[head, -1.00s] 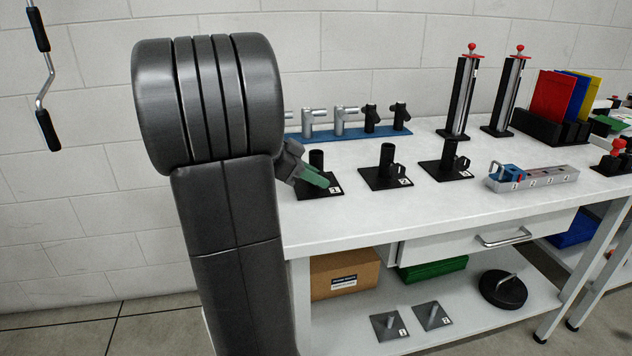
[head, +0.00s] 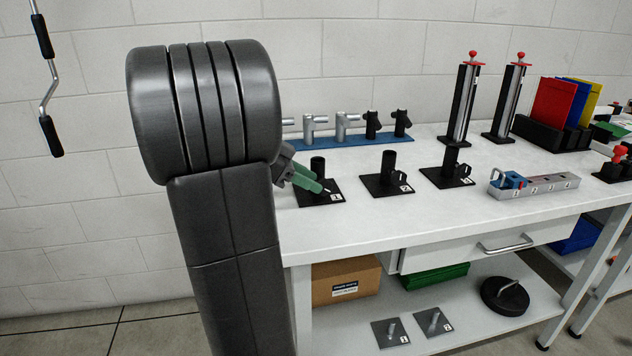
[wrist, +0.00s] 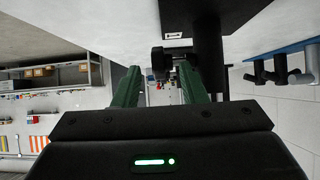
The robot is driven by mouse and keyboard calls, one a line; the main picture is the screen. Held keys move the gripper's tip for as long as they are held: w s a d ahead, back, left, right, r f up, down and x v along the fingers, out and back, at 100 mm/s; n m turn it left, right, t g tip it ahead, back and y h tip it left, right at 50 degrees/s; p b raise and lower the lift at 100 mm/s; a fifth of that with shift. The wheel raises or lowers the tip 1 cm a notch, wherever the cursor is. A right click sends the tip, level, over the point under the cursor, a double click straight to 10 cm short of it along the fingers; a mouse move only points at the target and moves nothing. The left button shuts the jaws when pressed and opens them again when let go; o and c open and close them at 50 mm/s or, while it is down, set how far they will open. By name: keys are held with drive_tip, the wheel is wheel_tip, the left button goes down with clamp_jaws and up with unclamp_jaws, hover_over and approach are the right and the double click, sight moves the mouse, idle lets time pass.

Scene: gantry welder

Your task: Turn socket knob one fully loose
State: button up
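Socket one is a black upright post (head: 318,167) on a square black plate (head: 318,200) at the left of the bench top. My gripper (head: 310,181) is beside it, green fingers in front of the plate. Its knob is hidden in the head view. In the wrist view a dark knob (wrist: 159,61) shows between the two green fingertips (wrist: 158,75), next to the black post (wrist: 193,18). The fingers are apart, with gaps showing beside the knob. I cannot tell whether either finger touches it.
Two similar sockets stand to the right, socket two (head: 388,178) and another (head: 449,170). A blue rack (head: 360,139) with grey and black fittings lies behind. Further right are a grey block (head: 545,185) and tall red-topped stands (head: 463,100). The bench front edge is clear.

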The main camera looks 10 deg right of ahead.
drive_tip(key=p+v, duration=0.1)
drive_tip(key=v, duration=1)
drive_tip(key=shift+p, duration=0.3)
drive_tip(key=shift+o, duration=0.2)
